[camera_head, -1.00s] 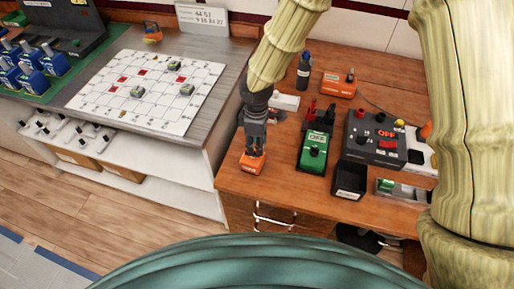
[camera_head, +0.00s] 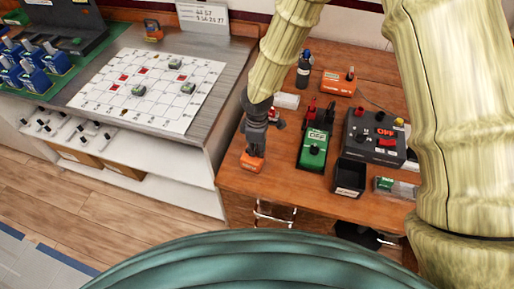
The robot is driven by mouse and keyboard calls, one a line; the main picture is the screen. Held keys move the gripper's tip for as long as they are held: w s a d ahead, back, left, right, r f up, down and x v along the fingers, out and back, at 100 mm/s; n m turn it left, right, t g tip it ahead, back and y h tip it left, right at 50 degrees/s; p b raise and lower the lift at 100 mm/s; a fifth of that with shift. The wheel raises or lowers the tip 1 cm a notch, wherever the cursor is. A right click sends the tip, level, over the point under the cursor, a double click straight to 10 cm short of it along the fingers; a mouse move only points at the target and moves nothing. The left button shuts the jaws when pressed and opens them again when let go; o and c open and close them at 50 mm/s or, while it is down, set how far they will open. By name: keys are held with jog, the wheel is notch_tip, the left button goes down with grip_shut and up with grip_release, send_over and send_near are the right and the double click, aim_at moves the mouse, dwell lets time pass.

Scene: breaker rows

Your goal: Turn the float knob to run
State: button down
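A small orange box (camera_head: 251,163) stands near the front left edge of the wooden desk. My gripper (camera_head: 255,150) points down right over it, at or very close to its top. The fingers are dark and small, and they hide whatever is on top of that box, so their opening cannot be told. Another orange box (camera_head: 338,84) with a small upright part stands at the back. I cannot read which one is marked float.
A dark panel (camera_head: 374,139) with a red switch and an "OFF" sign stands on the right. A black open bin (camera_head: 349,178) is in front of it. A blue bottle (camera_head: 304,70) stands at the back. A grey bench with a white grid board (camera_head: 149,91) is on the left.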

jog(key=shift+m, duration=0.3)
jog(key=shift+m, duration=0.3)
dwell(1.0)
jog(key=c, duration=1.5)
grip_release()
jog(key=shift+r, duration=0.15)
notch_tip(320, 180, up, 12)
jog(key=shift+s, duration=0.1)
